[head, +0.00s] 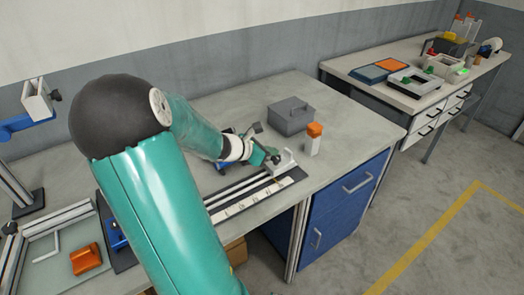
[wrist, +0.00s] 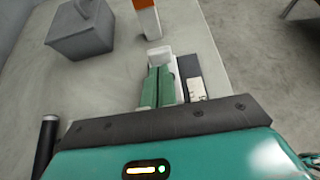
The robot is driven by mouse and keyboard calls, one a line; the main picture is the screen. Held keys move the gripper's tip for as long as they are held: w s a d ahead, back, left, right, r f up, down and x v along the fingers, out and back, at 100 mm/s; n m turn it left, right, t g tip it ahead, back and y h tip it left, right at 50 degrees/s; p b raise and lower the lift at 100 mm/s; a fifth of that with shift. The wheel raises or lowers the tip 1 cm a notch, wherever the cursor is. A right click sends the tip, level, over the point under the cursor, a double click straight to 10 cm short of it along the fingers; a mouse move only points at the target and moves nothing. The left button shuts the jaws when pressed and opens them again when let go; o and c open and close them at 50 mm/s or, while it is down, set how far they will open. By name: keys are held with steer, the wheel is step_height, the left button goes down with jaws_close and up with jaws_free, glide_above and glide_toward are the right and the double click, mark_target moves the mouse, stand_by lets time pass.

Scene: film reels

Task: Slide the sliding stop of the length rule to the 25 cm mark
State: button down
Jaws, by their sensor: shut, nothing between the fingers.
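The length rule (head: 243,196) lies along the front edge of the bench, a dark base with pale rails and a white marked scale. The sliding stop (head: 286,161) looks like a light grey block near its right end. The stop also shows as a white block in the wrist view (wrist: 160,55). My gripper (head: 272,160) is shut and empty, with its green fingers (wrist: 160,88) right beside the stop. I cannot tell whether they touch it. The scale numbers are too small to read, and my arm hides the rule's left end.
A grey lidded box (head: 291,117) and a white bottle with an orange cap (head: 313,139) stand behind the rule. An orange block (head: 86,259) and a framed tray (head: 50,250) are at the left. A second bench (head: 385,73) stands at the back right.

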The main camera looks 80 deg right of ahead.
mark_target(288, 151)
steer(key=x, duration=0.4)
steer(key=shift+s+d+f, duration=0.1)
steer(key=shift+s+d, duration=0.45)
steer(key=shift+d, duration=0.05)
